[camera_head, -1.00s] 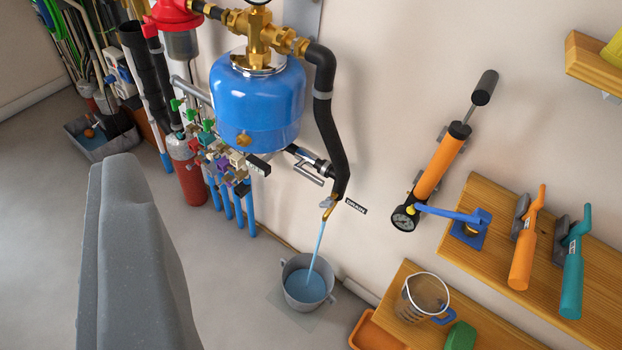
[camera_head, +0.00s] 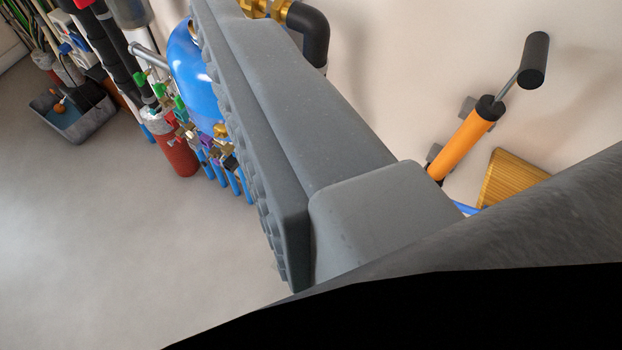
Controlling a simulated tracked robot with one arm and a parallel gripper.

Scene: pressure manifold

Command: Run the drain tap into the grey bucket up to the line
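One big grey finger of my gripper (camera_head: 290,110), with a ridged pad along its left side, fills the middle of the view. The other finger is not in view, so I cannot tell how wide the gripper stands. Nothing held shows. The drain tap, its water stream and the grey bucket are all hidden behind my gripper and a dark part of me at lower right. The blue tank (camera_head: 190,75) shows in part left of the finger. The black drain hose's upper bend (camera_head: 312,25) shows above it. The water level cannot be seen.
An orange hand pump (camera_head: 468,140) hangs on the wall at right, above a piece of wooden shelf (camera_head: 510,175). A grey tub (camera_head: 75,125) is far left. Floor at lower left is clear.

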